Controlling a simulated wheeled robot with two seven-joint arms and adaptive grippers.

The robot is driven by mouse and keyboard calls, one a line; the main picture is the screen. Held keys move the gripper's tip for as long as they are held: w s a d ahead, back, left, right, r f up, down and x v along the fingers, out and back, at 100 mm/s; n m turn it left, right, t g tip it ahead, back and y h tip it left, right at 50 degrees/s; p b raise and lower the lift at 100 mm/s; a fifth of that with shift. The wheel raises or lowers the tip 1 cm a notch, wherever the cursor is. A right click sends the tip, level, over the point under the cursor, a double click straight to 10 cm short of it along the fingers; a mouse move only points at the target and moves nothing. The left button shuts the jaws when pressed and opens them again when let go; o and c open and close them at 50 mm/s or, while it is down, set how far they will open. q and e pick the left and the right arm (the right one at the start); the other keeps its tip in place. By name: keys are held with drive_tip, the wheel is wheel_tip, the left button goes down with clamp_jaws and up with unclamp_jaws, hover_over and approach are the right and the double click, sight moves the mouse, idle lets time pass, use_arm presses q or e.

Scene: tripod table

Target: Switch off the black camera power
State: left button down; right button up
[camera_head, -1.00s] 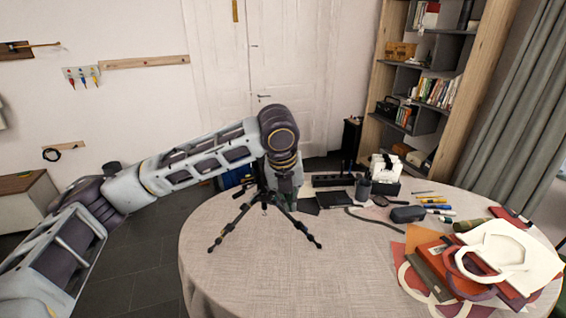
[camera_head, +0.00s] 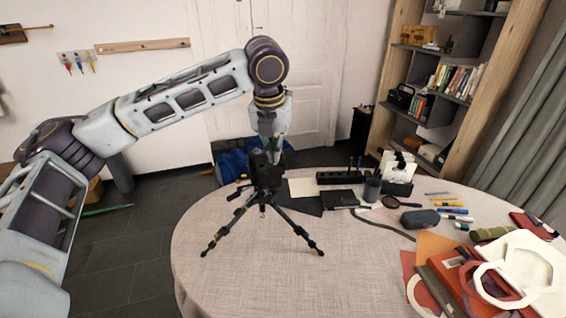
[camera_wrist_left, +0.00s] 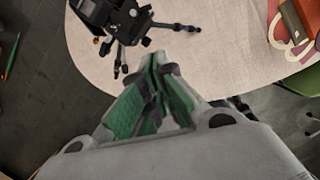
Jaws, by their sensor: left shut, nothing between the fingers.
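The black camera (camera_head: 262,176) sits on a black tripod (camera_head: 264,207) that stands on the round table (camera_head: 235,268). My left gripper (camera_head: 274,154) points down just above and behind the camera, with green finger pads, shut and empty. It partly overlaps the camera's top in the head view, so I cannot tell there whether they touch. In the left wrist view the camera (camera_wrist_left: 122,20) is at the top, and the left gripper's shut fingertips (camera_wrist_left: 158,62) are below it with a gap in the picture. The power switch is too small to make out. My right gripper is not in view.
A dark notebook (camera_head: 340,198), a grey cup (camera_head: 372,189), a glasses case (camera_head: 420,219) and pens (camera_head: 452,210) lie right of the tripod. Papers and books (camera_head: 490,275) fill the right edge. The table front is clear.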

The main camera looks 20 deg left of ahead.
sight(281, 165)
use_arm(q)
drive_tip(key=shift+s+r, duration=0.1)
drive_tip(key=shift+s, duration=0.1)
drive_tip(key=shift+w, duration=0.1)
drive_tip(key=w+f, duration=0.6)
drive_tip(key=f, duration=0.3)
drive_tip(key=shift+w+a+f+p, duration=0.15)
drive_tip(key=shift+a+f+p, duration=0.1)
drive_tip(key=shift+f+p, duration=0.1)
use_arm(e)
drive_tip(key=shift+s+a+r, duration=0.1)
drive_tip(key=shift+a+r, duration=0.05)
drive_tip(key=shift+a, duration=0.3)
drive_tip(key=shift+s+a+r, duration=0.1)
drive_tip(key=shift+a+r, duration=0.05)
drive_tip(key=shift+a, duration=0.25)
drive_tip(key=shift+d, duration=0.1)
